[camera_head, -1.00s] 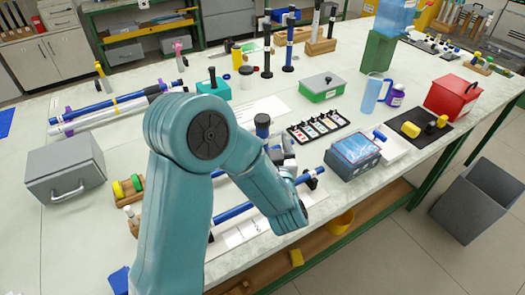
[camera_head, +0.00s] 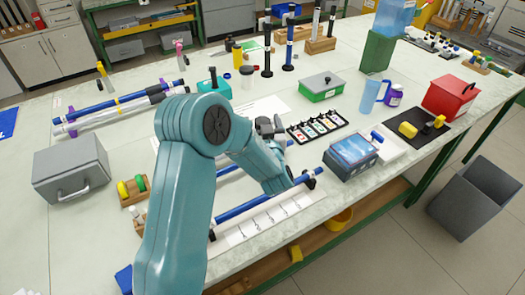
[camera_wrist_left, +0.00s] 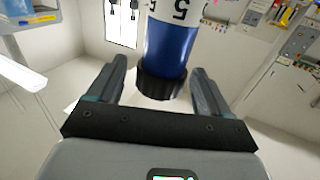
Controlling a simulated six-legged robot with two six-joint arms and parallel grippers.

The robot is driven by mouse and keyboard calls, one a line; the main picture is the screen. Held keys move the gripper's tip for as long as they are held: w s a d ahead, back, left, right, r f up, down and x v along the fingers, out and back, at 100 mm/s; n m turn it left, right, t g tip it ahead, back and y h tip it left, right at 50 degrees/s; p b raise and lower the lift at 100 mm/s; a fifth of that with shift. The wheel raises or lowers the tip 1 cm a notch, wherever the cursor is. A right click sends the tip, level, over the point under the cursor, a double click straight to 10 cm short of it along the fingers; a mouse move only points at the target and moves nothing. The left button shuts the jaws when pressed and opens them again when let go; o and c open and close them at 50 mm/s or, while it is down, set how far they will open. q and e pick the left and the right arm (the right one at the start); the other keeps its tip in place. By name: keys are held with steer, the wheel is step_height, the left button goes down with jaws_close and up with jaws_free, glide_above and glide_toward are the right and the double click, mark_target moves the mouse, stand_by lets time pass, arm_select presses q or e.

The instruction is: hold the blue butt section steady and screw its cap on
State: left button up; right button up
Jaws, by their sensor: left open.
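A long blue rod (camera_head: 240,208) lies slantwise over a white strip along the near edge of the bench, with a black piece (camera_head: 310,180) near its right end. The cylinder has a white numbered label and a black ribbed end (camera_wrist_left: 161,84). I cannot tell whether it is part of the blue rod. My right gripper is out of view.
A black strip of small coloured cards (camera_head: 318,125), a blue-topped box (camera_head: 352,150) and a green box (camera_head: 321,88) stand right of my gripper. A grey box (camera_head: 70,168) is at left. Upright rods (camera_head: 289,45) stand behind. White bench space lies between.

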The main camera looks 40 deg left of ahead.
arm_select(q)
steer(key=shift+x, duration=1.15)
jaws_close()
step_height(320, 180, up, 20)
steer(key=shift+b, duration=0.4)
